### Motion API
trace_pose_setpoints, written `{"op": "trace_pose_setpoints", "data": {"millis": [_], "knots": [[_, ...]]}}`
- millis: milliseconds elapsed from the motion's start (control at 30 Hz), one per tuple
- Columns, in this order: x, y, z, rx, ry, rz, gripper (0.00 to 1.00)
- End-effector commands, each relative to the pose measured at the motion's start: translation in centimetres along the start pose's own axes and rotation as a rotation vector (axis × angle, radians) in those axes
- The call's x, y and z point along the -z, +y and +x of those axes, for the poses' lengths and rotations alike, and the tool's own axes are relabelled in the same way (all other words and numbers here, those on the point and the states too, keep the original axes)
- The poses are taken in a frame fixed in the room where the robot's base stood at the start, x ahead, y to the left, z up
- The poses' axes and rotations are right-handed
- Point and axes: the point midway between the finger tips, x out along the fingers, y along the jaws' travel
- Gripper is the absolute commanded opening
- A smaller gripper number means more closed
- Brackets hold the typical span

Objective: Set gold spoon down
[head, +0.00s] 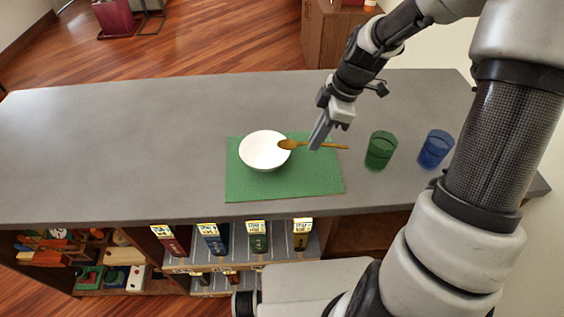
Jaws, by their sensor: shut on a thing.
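A gold spoon (330,146) lies level in the view, its bowl end to the left by the rim of a white bowl (265,151) and its handle pointing right. The white bowl stands on a green mat (240,190) on the grey counter. The spoon is over the mat's right rear part and its handle end reaches past the mat's edge. I cannot tell whether the spoon touches the mat or is held just above it.
A green glass (380,152) and a blue glass (435,149) stand on the counter (120,140) to the right of the mat. The counter's left half is clear.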

Motion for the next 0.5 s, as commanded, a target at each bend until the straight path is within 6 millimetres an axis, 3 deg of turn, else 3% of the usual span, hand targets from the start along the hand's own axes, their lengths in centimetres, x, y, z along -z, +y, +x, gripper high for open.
{"op": "trace_pose_setpoints", "data": {"millis": [100, 300, 500], "knots": [[0.2, 0.8, 0.3, 0.126, 0.002, -0.418, 0.0], [-0.6, 2.0, -0.5, 0.327, -0.004, -1.083, 0.0], [-1.7, 3.0, -1.7, 0.448, -0.008, -1.475, 0.0]]}}
